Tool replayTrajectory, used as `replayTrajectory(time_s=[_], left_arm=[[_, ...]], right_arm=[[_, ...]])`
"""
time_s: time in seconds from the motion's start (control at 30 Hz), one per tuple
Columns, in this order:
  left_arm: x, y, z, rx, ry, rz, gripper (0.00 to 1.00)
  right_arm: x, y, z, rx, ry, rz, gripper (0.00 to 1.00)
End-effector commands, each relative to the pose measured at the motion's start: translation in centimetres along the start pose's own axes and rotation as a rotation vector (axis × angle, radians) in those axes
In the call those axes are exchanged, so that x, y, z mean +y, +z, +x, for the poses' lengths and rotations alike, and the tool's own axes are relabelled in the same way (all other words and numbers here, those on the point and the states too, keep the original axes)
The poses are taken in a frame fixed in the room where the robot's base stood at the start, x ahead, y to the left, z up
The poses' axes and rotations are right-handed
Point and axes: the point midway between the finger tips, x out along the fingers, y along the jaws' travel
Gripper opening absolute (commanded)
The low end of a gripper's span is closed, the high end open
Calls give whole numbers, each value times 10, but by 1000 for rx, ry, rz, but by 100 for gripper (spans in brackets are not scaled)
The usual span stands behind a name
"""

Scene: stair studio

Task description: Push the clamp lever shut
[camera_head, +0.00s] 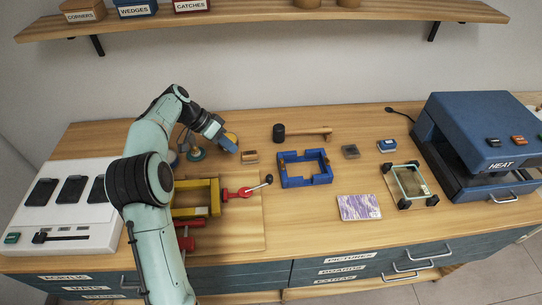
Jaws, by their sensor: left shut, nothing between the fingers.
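The clamp has a red body (235,193) at the right side of a yellow frame (214,197), on a wooden board (240,235). Its metal lever (258,186) sticks out to the right and slants slightly up in the picture, ending in a dark knob (269,179). My left gripper (231,142) is shut and empty, above and behind the clamp, apart from the lever. My left arm hides the left part of the yellow frame. My right gripper is not in view.
A blue frame jig (291,181) lies right of the clamp, with a mallet (300,133) behind it. A small wooden block (250,157) lies near my gripper. A white panel (70,225) stands left, a blue heat press (478,125) right. A patterned card (359,207) lies front right.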

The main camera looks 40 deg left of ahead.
Motion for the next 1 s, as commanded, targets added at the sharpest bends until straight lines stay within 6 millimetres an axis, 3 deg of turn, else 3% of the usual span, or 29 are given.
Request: replayTrajectory(time_s=[0.47, 0.97, 1.0], left_arm=[[0, 0, 8, -1, 2, 0, 0], [1, 0, 105, -2, 5, 0, 0], [9, -1, 105, 1, 2, 3, 0]], right_arm=[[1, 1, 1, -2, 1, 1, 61], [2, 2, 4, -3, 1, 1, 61], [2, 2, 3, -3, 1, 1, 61]])
